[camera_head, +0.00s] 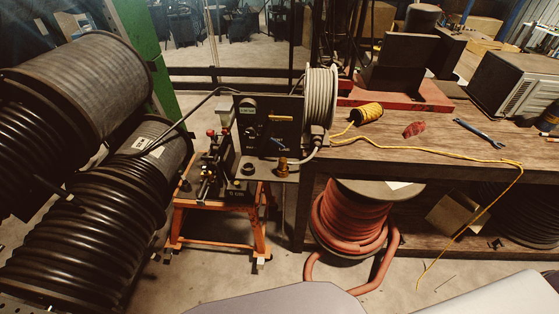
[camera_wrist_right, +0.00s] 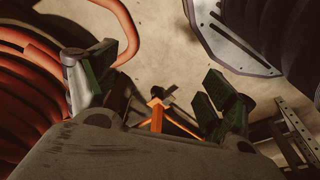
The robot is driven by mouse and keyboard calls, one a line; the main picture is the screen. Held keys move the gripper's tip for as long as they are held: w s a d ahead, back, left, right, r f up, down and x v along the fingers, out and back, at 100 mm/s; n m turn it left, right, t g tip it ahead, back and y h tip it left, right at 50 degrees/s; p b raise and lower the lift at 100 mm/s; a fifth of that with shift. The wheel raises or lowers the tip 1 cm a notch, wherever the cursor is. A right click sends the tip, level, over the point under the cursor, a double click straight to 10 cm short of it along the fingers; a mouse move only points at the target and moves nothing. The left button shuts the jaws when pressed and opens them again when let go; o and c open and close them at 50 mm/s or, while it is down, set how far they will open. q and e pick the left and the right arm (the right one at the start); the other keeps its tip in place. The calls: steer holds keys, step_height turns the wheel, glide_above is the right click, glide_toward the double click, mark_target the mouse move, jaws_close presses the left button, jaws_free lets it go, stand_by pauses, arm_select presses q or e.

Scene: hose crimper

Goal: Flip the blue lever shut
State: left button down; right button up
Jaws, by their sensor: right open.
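The hose crimper's black panel (camera_head: 255,108) stands on an orange stand (camera_head: 258,228) left of the workbench, in the head view. A small bluish piece, perhaps the blue lever (camera_head: 279,142), shows low on the panel. It is too small to tell how it is turned. A yellow handle (camera_head: 281,117) sits above it. My right gripper (camera_wrist_right: 160,72) is open and empty in the right wrist view, its fingers spread over the floor. It is apart from the panel. My left gripper is in neither view.
Large black hose reels (camera_head: 85,215) fill the left side. A red hose reel (camera_head: 350,215) sits under the workbench (camera_head: 440,150). Yellow cord (camera_head: 440,155), a wrench (camera_head: 480,133) and a red rag (camera_head: 413,129) lie on the bench. Floor in front of the stand is clear.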

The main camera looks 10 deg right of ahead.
steer(key=s+d+f+b, duration=0.1)
steer(key=s+f+b, duration=0.1)
steer(key=s+f, duration=0.7)
steer(key=w+a+r+b, duration=0.25)
steer(key=w+r, duration=0.55)
steer(key=w, duration=0.4)
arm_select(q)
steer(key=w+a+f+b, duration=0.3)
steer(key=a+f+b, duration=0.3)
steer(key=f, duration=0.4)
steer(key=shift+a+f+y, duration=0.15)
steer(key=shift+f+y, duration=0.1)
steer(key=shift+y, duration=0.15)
arm_select(e)
steer(key=w+a+r+m+t+y, duration=0.1)
steer(key=w+r+m+t, duration=0.2)
steer(key=w+r, duration=0.7)
steer(key=w+a+r+m+t+y, duration=0.1)
steer(key=w+r+m+t, duration=0.2)
steer(key=w+r, duration=0.8)
steer(key=w+a+r+m+t, duration=0.1)
steer(key=w+r, duration=0.9)
steer(key=r, duration=2.8)
steer(key=shift+w+a+m+t+y, duration=0.15)
steer(key=shift+w+m+t+y, duration=0.25)
steer(key=shift+m+t, duration=0.6)
